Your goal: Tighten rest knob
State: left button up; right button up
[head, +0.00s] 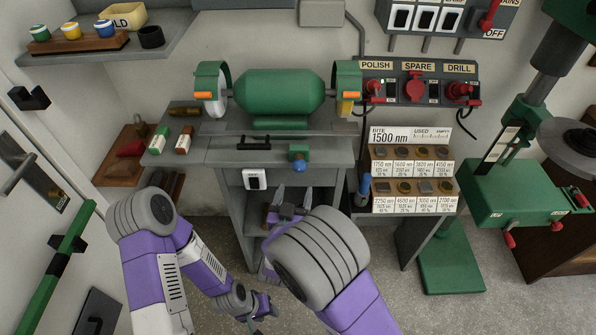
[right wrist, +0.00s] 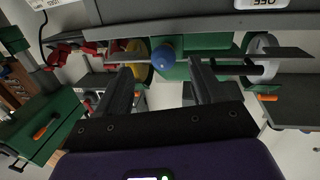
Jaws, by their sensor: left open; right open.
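The rest knob, a blue ball (head: 299,166), sits below a green block at the front edge of the grey grinder stand, under the green bench grinder (head: 278,90). My right gripper (head: 292,193) is open and empty just in front of the knob, with its fingers pointing toward it. In the right wrist view the blue knob (right wrist: 164,58) appears between the two spread fingertips (right wrist: 159,68), seemingly a little beyond them. I see no contact. My left gripper (head: 264,306) is low over the floor, open and away from the stand. My right forearm hides part of the lower stand.
A black handle (head: 254,143) and a white switch (head: 255,179) are left of the knob. A rack of labelled discs (head: 413,190) and a blue-handled tool (head: 365,186) stand to the right. A green drill press (head: 515,190) is at far right. Red and white boxes lie left.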

aim_at(298, 171)
jog(key=w+d+r+b, duration=0.1)
jog(key=w, duration=0.6)
jog(key=shift+w, duration=0.1)
jog(key=c, duration=1.1)
jog(key=shift+o, duration=0.2)
